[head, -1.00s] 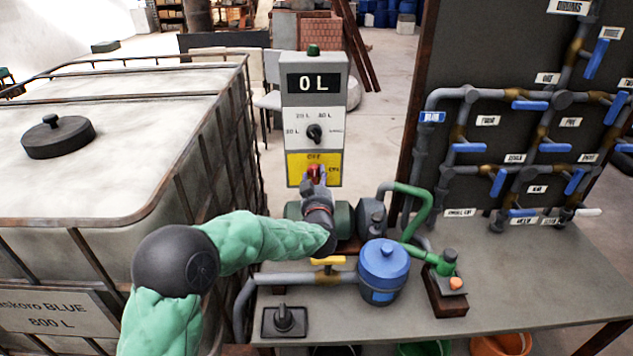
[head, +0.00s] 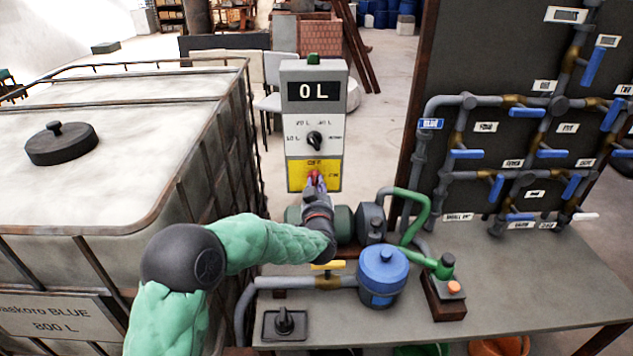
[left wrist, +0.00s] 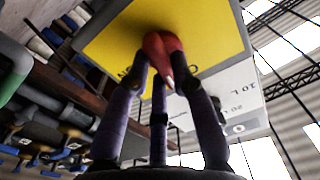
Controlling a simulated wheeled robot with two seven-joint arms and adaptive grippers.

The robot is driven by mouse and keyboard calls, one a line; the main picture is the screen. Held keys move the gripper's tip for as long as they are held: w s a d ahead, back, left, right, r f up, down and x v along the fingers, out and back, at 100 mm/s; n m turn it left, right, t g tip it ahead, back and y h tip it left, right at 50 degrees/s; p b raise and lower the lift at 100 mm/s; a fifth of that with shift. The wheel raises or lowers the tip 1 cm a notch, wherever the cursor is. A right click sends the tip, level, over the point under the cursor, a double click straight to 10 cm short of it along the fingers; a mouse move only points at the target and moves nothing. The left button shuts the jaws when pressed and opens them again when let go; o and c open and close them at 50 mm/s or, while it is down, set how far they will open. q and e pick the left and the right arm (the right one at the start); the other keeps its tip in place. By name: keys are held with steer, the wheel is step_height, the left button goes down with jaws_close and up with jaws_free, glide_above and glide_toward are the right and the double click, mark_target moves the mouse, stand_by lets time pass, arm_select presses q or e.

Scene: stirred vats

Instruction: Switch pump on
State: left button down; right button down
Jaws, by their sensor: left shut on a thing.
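The pump control box (head: 314,120) stands behind the bench with a display reading "0 L", a black selector knob (head: 315,140) and a yellow panel (head: 300,178) at the bottom. A red switch knob (head: 314,174) sits on the yellow panel and also shows in the left wrist view (left wrist: 160,46). My left gripper (head: 316,184) is shut on the red knob, its fingers (left wrist: 160,75) around it in the left wrist view. The fingers partly hide the knob and the lettering. My right gripper is not in view.
A pipe board with blue valves (head: 467,154) stands right. A large caged tank (head: 120,190) fills the left.

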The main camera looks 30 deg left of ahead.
arm_select(q)
steer(key=m+p, duration=0.3)
steer(key=shift+m, duration=0.4)
steer(key=m+p, duration=0.3)
steer(key=shift+m, duration=0.3)
steer(key=m+p, duration=0.3)
steer(key=m, duration=0.1)
steer(key=shift+a+f, duration=0.1)
steer(key=shift+f, duration=0.05)
steer(key=m+p, duration=0.2)
steer(key=m, duration=0.2)
steer(key=shift+s+f+m, duration=0.1)
steer(key=shift+f+m, duration=0.05)
steer(key=shift+m, duration=0.45)
steer(key=c, duration=1.1)
jaws_free()
steer(key=shift+o, duration=0.2)
